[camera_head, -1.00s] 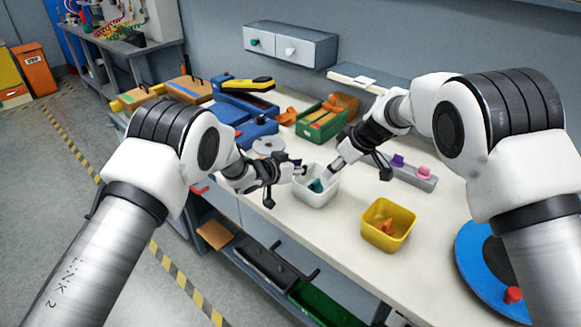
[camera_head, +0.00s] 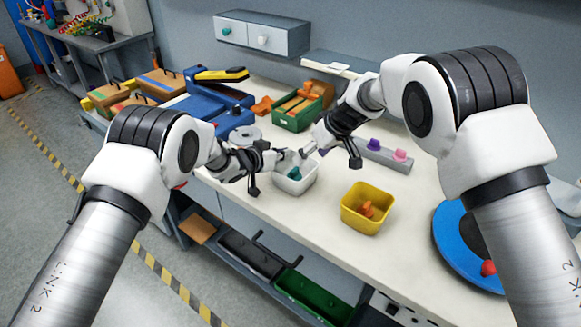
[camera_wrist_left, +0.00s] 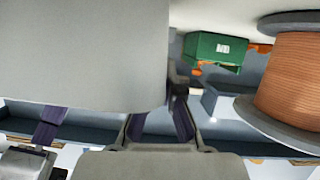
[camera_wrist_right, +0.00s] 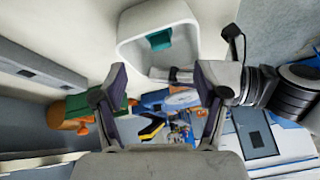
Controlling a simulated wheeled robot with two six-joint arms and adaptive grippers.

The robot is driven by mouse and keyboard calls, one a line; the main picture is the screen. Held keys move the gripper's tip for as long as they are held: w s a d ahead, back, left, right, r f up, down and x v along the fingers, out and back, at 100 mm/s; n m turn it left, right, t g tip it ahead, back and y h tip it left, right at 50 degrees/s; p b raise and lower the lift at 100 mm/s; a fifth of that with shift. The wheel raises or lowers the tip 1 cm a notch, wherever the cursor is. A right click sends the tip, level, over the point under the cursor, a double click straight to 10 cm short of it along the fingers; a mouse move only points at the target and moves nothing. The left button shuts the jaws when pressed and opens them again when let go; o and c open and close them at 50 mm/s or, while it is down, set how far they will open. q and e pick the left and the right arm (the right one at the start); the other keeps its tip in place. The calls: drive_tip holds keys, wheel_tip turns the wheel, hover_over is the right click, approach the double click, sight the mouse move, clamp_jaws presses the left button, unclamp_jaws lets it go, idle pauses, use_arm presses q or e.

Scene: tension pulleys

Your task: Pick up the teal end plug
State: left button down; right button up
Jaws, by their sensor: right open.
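The teal end plug (camera_head: 295,173) lies in the white bin (camera_head: 294,189) on the bench. In the right wrist view the plug (camera_wrist_right: 158,40) shows as a teal patch inside the bin (camera_wrist_right: 130,52). My right gripper (camera_head: 306,153) is open and empty, above the bin's far right rim and apart from the plug. In its wrist view its fingers (camera_wrist_right: 162,72) are spread. My left gripper (camera_head: 284,156) is at the bin's left rim. A large pale surface (camera_wrist_left: 80,50) covers part of the left wrist view, so its grip on the rim is unclear.
A yellow bin (camera_head: 366,222) with orange pieces stands right of the white bin. Behind are a grey block (camera_head: 385,157) with purple and pink plugs, a green box (camera_head: 297,118) and a spool (camera_head: 245,136). A blue disc (camera_head: 460,245) lies at the right.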

sight(296, 170)
drive_tip(key=m, duration=1.1)
drive_tip(key=r+m, duration=0.1)
drive_tip(key=m, duration=1)
drive_tip(key=m+h, duration=0.1)
drive_tip(key=m, duration=0.9)
drive_tip(key=shift+w+a+r+m+g, duration=0.1)
drive_tip(key=shift+a+r+m+g, duration=0.05)
drive_tip(key=shift+r+m+g, duration=0.25)
drive_tip(key=x, duration=1.2)
drive_tip(key=shift+w+a, duration=0.15)
drive_tip(key=shift+w, duration=0.05)
drive_tip(key=c, duration=0.8)
drive_tip(key=shift+c, duration=0.2)
